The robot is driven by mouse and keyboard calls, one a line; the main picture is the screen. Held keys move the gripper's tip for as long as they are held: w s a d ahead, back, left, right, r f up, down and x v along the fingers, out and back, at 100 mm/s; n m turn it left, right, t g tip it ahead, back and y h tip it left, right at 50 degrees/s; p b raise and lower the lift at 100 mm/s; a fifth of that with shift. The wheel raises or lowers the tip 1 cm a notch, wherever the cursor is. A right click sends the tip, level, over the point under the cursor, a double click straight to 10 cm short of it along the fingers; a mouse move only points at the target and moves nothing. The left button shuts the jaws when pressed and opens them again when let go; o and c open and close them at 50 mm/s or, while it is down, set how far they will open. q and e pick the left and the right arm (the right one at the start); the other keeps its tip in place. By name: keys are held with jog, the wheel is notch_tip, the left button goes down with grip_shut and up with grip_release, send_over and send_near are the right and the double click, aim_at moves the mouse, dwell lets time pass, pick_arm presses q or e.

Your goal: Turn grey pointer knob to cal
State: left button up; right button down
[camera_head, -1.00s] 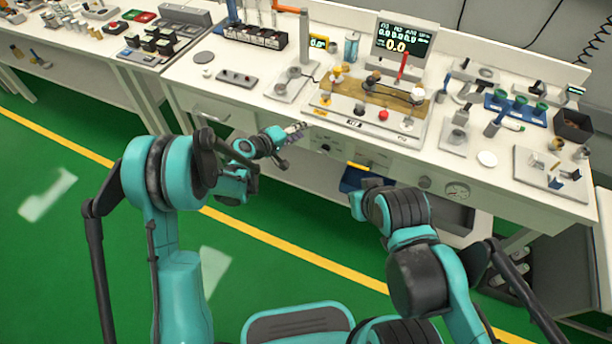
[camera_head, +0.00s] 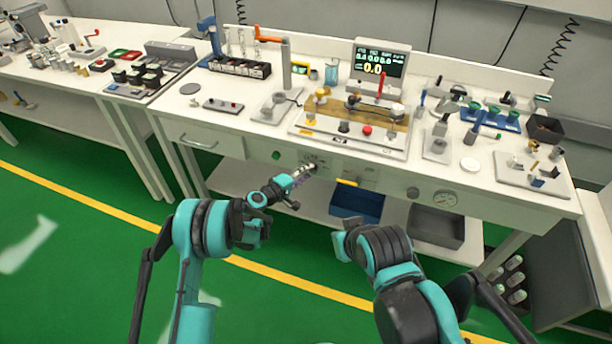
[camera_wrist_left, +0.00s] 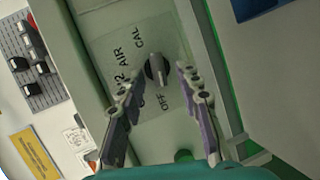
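The grey pointer knob (camera_wrist_left: 157,70) sits on a pale label plate (camera_wrist_left: 105,48) in the left wrist view. OFF, AIR and CAL are legible around it, with another label partly hidden by a finger. Which label the knob points at is hard to tell. My left gripper (camera_wrist_left: 159,76) is open, with one finger on each side of the knob in the picture; contact is not visible. In the head view, my left gripper (camera_head: 301,174) is at the bench's front panel and hides the knob area. My right gripper (camera_head: 346,240) is lower, away from the panel; its fingers are unclear.
The bench top (camera_head: 225,125) carries a monitor (camera_head: 381,66) and a wooden board with knobs. Beside the plate's area are a yellow-handled part (camera_head: 347,182) and a gauge (camera_head: 445,198). A blue bin (camera_head: 357,205) and a grey bin (camera_head: 436,226) stand on the lower shelf.

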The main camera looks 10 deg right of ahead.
pick_arm(q)
jog(key=shift+d, duration=0.1)
grip_shut()
